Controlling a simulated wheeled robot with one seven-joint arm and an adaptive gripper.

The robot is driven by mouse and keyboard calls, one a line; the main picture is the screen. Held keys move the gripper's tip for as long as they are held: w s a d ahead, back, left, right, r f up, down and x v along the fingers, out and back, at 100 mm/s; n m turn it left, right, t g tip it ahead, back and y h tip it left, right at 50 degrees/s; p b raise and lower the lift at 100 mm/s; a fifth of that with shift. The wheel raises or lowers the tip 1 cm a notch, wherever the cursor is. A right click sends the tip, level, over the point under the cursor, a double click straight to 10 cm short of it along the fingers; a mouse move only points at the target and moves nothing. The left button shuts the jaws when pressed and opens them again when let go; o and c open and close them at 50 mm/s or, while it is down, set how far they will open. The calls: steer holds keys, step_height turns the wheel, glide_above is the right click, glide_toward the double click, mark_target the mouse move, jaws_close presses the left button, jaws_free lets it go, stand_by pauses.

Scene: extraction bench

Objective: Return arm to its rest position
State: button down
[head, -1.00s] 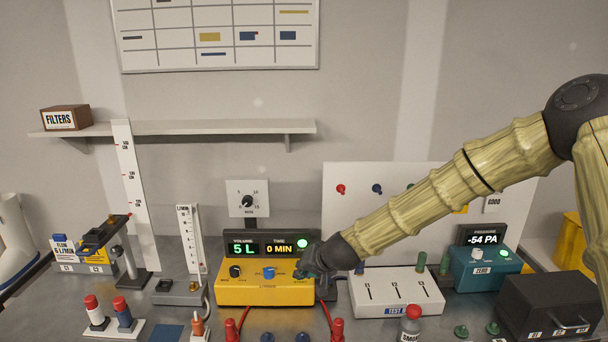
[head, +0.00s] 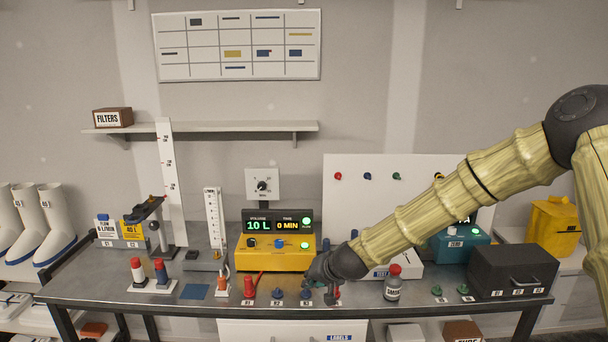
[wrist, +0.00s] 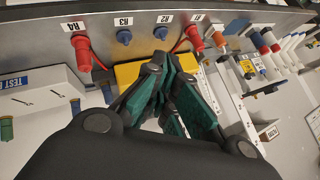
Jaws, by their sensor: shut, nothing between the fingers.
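My arm reaches in from the right of the head view. My gripper (head: 328,294) is low over the front of the bench, beside the red and blue plugs. In the wrist view my gripper (wrist: 170,75) is shut and empty, with its teal finger pads together. The yellow pump box (head: 262,256) stands behind and to the left of it, apart from it. The box's display (head: 272,224) reads 10 L and 0 MIN, with a green lamp lit. In the wrist view the yellow box (wrist: 128,72) is partly hidden by the fingers.
Close to my gripper are a red plug (head: 249,287), a blue plug (head: 277,293) and a grey bottle with a red cap (head: 393,286). My forearm covers much of the white test box (head: 409,270). A black case (head: 513,271) stands at right. Free room lies above the bench.

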steer(key=s+d+f+g+h+b, duration=0.1)
steer(key=s+d+f, duration=0.1)
steer(key=s+f, duration=0.5)
steer(key=s+d+f+g+h+b, duration=0.1)
steer(key=s+d+f, duration=0.25)
steer(key=f, duration=0.65)
steer(key=s+d+f+g+h+b, duration=0.1)
steer(key=s+d+f, duration=0.1)
steer(key=s+f, duration=0.55)
steer(key=s+d+f+g+b, duration=0.1)
steer(key=s+d+f, duration=0.3)
steer(key=s, duration=0.6)
steer(key=s+d+f+n+g+h+b, duration=0.1)
steer(key=s+d+f, duration=0.4)
steer(key=s, duration=0.6)
steer(key=s+d+f+g+h+b, duration=0.1)
steer(key=s+d+f+g, duration=0.1)
steer(key=s+d+f, duration=0.2)
steer(key=s+f, duration=0.3)
steer(key=s, duration=0.4)
steer(key=shift+d, duration=0.25)
